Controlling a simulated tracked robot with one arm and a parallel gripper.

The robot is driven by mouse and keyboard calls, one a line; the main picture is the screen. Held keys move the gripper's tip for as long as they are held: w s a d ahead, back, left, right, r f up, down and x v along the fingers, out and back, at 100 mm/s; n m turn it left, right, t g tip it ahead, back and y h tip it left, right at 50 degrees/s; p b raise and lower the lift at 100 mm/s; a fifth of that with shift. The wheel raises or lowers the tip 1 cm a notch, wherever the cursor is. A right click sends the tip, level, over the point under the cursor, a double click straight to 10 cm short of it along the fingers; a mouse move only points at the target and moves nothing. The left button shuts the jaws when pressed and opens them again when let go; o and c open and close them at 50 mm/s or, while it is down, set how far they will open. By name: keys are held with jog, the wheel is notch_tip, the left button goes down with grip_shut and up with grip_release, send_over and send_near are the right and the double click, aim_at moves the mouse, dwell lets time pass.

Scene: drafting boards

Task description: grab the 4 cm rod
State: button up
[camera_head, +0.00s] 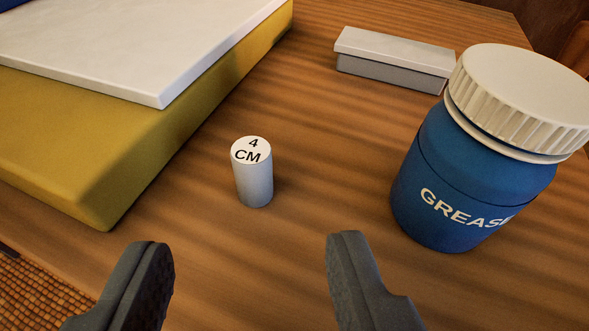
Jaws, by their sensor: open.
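The 4 cm rod (254,182) is a short light-grey cylinder with "4 CM" in black on its white top. It stands upright on the wooden table, near the middle of the view. My gripper (250,250) is open, with its two dark fingers at the bottom of the view. The fingers are apart and nothing is between them. The rod stands beyond the fingertips, in line with the gap between them. Nothing hides the rod.
A blue grease jar (455,190) with a white ribbed lid stands right of the rod. A yellow block (120,170) with a white slab (130,60) on it lies at left. A grey lidded box (393,62) lies behind. The table's edge shows at lower left.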

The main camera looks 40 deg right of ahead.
aim_at(251, 146)
jog(key=b+x, duration=0.1)
jog(key=x, duration=1.1)
jog(key=shift+w+a+r+b, duration=0.1)
jog(key=shift+r+b, duration=0.1)
jog(key=shift+b, duration=0.15)
grip_shut()
